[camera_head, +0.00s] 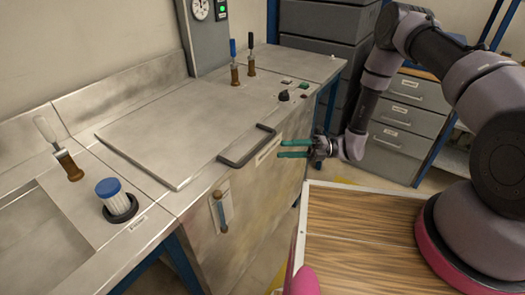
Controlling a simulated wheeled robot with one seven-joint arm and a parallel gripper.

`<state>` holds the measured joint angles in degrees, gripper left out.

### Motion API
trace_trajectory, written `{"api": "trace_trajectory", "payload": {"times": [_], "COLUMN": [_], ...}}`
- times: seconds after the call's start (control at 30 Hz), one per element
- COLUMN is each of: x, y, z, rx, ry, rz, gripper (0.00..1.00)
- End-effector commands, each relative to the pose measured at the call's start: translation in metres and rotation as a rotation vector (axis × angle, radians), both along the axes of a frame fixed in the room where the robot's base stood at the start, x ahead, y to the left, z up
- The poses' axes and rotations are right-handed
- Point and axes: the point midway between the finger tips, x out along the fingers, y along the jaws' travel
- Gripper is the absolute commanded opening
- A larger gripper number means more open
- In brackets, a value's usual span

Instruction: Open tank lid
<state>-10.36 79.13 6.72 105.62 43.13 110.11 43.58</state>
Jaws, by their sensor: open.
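The tank lid (187,123) is a flat metal panel lying closed on the bench top. A dark bar handle (247,147) sits at its front edge. My gripper (281,149) has two teal fingers, open and empty, pointing left. In the picture the fingertips are just right of the handle. I cannot tell the exact gap in depth, but the handle is not visibly between the fingers.
A blue-capped filter (115,199) and a brush-like tool (58,148) stand at the left. A gauge box (208,35) rises at the back. Grey drawers (408,115) stand right.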

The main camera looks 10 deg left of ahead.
Motion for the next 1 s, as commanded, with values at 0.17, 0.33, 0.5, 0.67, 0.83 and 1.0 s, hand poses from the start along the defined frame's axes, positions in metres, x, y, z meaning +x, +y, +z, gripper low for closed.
{"api": "trace_trajectory", "payload": {"times": [0.17, 0.33, 0.5, 0.67, 0.83, 1.0], "x": [-0.015, -0.026, -0.032, -0.033, -0.033, -0.033], "y": [0.033, 0.059, 0.074, 0.078, 0.078, 0.077], "z": [0.005, 0.009, 0.011, 0.012, 0.012, 0.012], "rx": [0.0, 0.0, 0.0, 0.0, 0.0, -0.001], "ry": [-0.003, -0.003, -0.003, -0.003, -0.003, -0.004], "rz": [0.006, 0.005, 0.001, 0.0, 0.0, 0.001], "gripper": [0.49, 0.49, 0.49, 0.49, 0.49, 0.0]}}
